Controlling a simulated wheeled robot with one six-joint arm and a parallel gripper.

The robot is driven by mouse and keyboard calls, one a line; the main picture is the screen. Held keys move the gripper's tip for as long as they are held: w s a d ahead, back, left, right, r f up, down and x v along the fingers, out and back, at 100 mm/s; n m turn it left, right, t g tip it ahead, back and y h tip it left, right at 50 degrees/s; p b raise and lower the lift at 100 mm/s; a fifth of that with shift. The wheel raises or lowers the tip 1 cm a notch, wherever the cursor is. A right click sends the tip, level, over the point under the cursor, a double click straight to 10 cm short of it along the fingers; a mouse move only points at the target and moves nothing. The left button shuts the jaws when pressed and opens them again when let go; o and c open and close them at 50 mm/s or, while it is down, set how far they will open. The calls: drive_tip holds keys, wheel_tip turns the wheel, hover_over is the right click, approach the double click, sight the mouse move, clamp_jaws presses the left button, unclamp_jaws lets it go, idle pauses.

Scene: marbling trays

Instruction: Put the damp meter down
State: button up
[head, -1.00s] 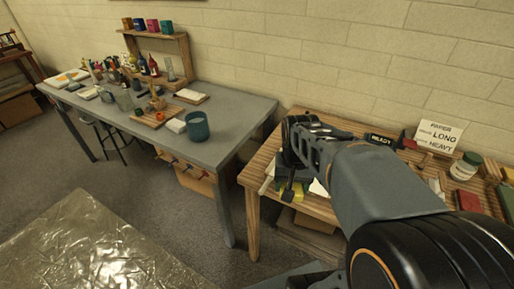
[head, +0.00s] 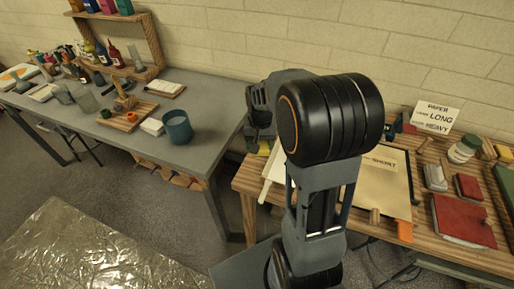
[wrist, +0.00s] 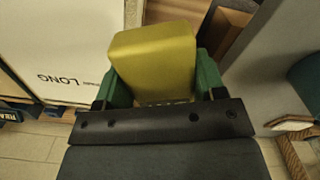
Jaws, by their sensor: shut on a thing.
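The damp meter (wrist: 155,62) is a yellow block, held between the green finger pads of my gripper (wrist: 158,82) in the wrist view. My gripper is shut on it. In the head view my gripper (head: 262,138) hangs near the back left corner of the wooden bench (head: 247,186), beside the grey table. Only a small yellow patch of the meter (head: 264,147) shows there. My arm covers part of the bench. I cannot tell how high the meter is or whether it touches anything.
The grey table (head: 205,105) stands left, with a teal cup (head: 177,127) near its right edge. The bench carries a pale board (head: 393,190), a red book (head: 463,218), a jar (head: 463,150) and a paper sign (head: 437,117). A pale sheet marked LONG (wrist: 55,40) lies left in the wrist view.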

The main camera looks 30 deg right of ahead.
hover_over(257, 159)
wheel_tip(257, 159, down, 5)
drive_tip(key=shift+w+r, duration=0.1)
drive_tip(key=shift+r, duration=0.1)
drive_tip(key=shift+d+f, duration=0.1)
drive_tip(key=shift+f, duration=1.3)
drive_tip(key=shift+f, duration=0.55)
drive_tip(key=shift+f, duration=0.1)
drive_tip(key=o, duration=0.6)
drive_tip(key=shift+c, duration=0.2)
